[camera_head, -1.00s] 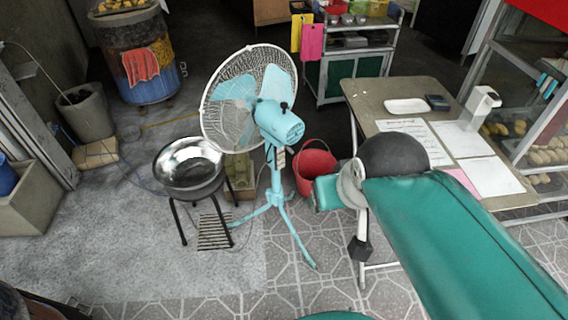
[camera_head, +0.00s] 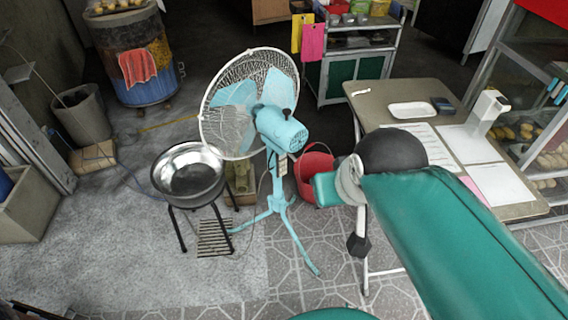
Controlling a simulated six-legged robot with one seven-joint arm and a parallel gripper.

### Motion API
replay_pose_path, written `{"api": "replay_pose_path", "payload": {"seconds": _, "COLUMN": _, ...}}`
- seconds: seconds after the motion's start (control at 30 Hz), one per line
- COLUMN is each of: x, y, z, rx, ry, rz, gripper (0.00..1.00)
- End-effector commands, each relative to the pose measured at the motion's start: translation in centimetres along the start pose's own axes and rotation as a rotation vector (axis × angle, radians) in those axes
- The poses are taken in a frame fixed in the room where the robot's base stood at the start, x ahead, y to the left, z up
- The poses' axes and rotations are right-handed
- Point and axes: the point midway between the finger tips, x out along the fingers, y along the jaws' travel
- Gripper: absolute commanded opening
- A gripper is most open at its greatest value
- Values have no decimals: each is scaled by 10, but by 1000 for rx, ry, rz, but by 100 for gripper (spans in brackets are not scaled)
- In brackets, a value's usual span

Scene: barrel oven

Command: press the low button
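A light-blue standing fan (camera_head: 282,130) with a white wire cage stands on a tripod base left of my arm. Its motor housing faces me, and a small control box (camera_head: 281,164) sits on the pole just below. The low button is too small to make out. My green arm reaches in from the lower right to a black joint, with a short green part pointing left towards the fan pole. A dark part (camera_head: 358,245) hangs below the joint on a white link and may be my gripper; its fingers cannot be made out. A gap separates my arm from the fan.
A metal bowl on a black stand (camera_head: 188,174) is left of the fan. A red bucket (camera_head: 313,176) stands behind the arm's tip. A table (camera_head: 372,103) with papers and a tray is at the right. Tiled floor in front is clear.

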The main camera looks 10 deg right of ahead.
Motion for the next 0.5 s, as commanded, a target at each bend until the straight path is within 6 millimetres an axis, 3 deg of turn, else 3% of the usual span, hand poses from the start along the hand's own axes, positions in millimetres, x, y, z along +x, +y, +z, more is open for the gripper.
{"api": "replay_pose_path", "payload": {"seconds": 0.03, "x": 0, "y": 0, "z": 0, "rx": 0, "ry": 0, "rz": 0, "gripper": 22}}
{"api": "replay_pose_path", "payload": {"seconds": 0.13, "x": 0, "y": 0, "z": 0, "rx": 0, "ry": 1, "rz": 0, "gripper": 2}}
{"api": "replay_pose_path", "payload": {"seconds": 0.17, "x": 0, "y": 0, "z": 0, "rx": 0, "ry": 1, "rz": 0, "gripper": 0}}
{"api": "replay_pose_path", "payload": {"seconds": 0.5, "x": 0, "y": 0, "z": 0, "rx": 0, "ry": 1, "rz": 0, "gripper": 0}}
